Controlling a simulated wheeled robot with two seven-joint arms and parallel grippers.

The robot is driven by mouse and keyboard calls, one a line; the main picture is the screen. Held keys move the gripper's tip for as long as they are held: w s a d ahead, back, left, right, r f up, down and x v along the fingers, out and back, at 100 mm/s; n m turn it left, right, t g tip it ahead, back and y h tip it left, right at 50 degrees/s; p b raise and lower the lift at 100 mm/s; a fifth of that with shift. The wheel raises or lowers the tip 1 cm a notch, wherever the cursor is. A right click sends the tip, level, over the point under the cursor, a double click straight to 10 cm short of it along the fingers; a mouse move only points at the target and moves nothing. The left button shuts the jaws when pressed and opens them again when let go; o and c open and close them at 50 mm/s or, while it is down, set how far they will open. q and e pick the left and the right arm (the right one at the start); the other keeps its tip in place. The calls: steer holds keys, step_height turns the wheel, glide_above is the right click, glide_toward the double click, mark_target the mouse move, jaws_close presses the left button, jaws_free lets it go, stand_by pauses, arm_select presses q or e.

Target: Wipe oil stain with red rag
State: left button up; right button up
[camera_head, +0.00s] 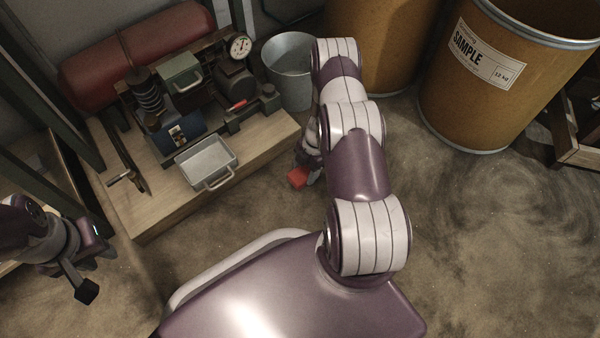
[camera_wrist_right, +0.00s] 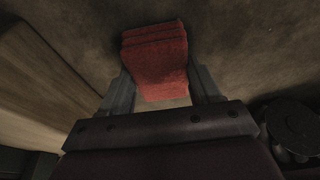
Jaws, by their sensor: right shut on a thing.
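The red rag (camera_wrist_right: 156,62) is folded and held between the fingers of my right gripper (camera_wrist_right: 160,85) in the right wrist view. In the head view the rag (camera_head: 298,178) is a small red patch beside the wooden platform, low near the floor. My right gripper is mostly hidden there behind my right arm. Whether the rag touches the floor is not clear. Dark smudges mark the floor (camera_head: 500,220), but I cannot tell which is the oil stain. My left gripper (camera_head: 86,290) is at the far left, holding nothing visible; its finger gap cannot be made out.
A wooden platform (camera_head: 150,215) carries a machine with a gauge (camera_head: 240,46) and a metal tray (camera_head: 207,160). A metal bucket (camera_head: 290,70) stands behind my right arm. A "SAMPLE" drum (camera_head: 470,105) stands at the back right. The floor at right is open.

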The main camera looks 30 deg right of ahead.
mark_target(293, 181)
steer(key=d, duration=0.3)
steer(key=shift+w+d+b, duration=0.1)
steer(key=shift+w+b, duration=0.05)
steer(key=shift+b, duration=0.15)
steer(key=shift+f, duration=0.1)
steer(key=shift+a, duration=0.2)
steer(key=a+p, duration=0.2)
steer(key=a, duration=0.1)
steer(key=shift+s+r, duration=0.2)
steer(key=shift+s+a+f+p, duration=0.1)
steer(key=shift+a+p, duration=0.25)
steer(key=shift+a, duration=0.8)
steer(key=shift+s+a+f+p, duration=0.1)
steer(key=shift+a+p, duration=0.2)
steer(key=shift+a, duration=0.8)
steer(key=a, duration=0.1)
steer(key=a+p, duration=0.1)
steer(key=shift+s+a+r, duration=0.15)
steer(key=shift+a, duration=0.65)
